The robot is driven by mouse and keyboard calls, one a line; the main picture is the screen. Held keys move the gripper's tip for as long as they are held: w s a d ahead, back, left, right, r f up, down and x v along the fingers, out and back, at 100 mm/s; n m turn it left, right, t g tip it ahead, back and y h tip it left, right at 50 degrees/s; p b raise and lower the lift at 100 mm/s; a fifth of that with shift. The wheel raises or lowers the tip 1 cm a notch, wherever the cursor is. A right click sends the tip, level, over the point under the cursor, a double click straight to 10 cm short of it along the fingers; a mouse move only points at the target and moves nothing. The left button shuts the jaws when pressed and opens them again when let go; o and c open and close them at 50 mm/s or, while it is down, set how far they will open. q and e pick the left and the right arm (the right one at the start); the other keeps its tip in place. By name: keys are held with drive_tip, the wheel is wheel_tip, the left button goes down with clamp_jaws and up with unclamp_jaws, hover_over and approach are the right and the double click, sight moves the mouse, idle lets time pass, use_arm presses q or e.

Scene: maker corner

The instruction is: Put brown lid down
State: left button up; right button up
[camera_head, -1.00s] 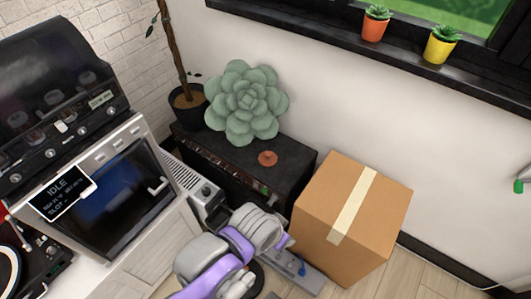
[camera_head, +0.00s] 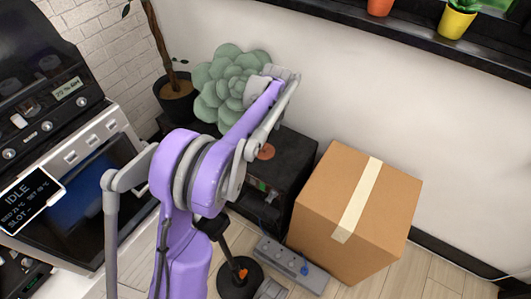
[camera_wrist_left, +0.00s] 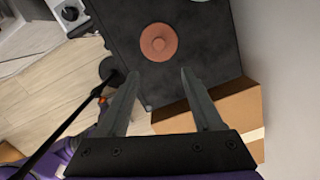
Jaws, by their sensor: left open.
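My right gripper is in neither view.
A large green succulent (camera_head: 222,88) stands at the cabinet's back left, partly behind my arm. A cardboard box (camera_head: 330,195) stands right of the cabinet. A potted trunk (camera_head: 160,50) and an oven-like machine (camera_head: 80,175) are to the left. The cabinet top around the lid is clear.

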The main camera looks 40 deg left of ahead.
use_arm(q)
drive_tip(key=a+f, duration=0.1)
drive_tip(key=f, duration=0.1)
drive_tip(key=b, duration=0.2)
hover_over(264, 146)
drive_tip(key=d, duration=0.1)
drive_tip(key=shift+m, duration=0.4)
wheel_tip(264, 146, down, 5)
drive_tip(key=shift+d+r, duration=0.1)
drive_tip(key=f, duration=0.2)
drive_tip(key=a+f+b, duration=0.1)
drive_tip(key=f, duration=0.1)
drive_tip(key=shift+f, duration=0.4)
drive_tip(key=shift+r, duration=0.1)
clamp_jaws()
